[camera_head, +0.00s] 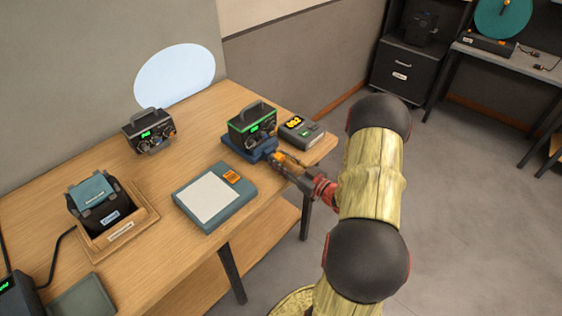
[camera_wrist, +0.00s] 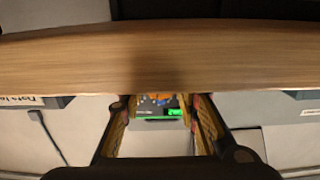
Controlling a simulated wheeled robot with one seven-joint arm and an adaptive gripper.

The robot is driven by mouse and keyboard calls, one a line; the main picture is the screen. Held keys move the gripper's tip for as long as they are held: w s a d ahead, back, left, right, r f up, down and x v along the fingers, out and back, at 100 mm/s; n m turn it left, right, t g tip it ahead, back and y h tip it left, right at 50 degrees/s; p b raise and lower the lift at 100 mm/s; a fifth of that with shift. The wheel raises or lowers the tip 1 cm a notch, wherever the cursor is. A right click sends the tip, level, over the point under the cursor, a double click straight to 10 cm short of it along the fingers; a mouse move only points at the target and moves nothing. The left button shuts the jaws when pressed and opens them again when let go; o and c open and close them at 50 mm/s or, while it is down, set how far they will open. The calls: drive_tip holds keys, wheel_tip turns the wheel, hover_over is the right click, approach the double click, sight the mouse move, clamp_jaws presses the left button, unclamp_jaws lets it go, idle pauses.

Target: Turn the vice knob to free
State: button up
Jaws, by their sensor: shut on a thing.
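A blue vice (camera_head: 233,146) sits near the right end of the wooden table, with a black device with a green display (camera_head: 252,124) in it. My gripper (camera_head: 277,157) reaches in from the right, low at the vice's front. It is shut on the vice knob, an orange part (camera_wrist: 160,97) at the fingertips in the wrist view, where my gripper (camera_wrist: 160,106) frames it. The fingers largely hide the knob, and I cannot read its setting. The device's green face (camera_wrist: 160,116) shows between the fingers.
A grey box with an orange display (camera_head: 301,130) stands close to the vice's right. A teal scale-like pad (camera_head: 215,222) lies to the left in front. A second device (camera_head: 149,131) and a wooden tray (camera_head: 146,215) stand further left on the table (camera_head: 190,110).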

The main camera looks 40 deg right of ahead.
drive_tip(key=o, duration=1.2)
drive_tip(key=shift+c, duration=0.2)
drive_tip(key=s+d, duration=0.1)
drive_tip(key=s, duration=1.1)
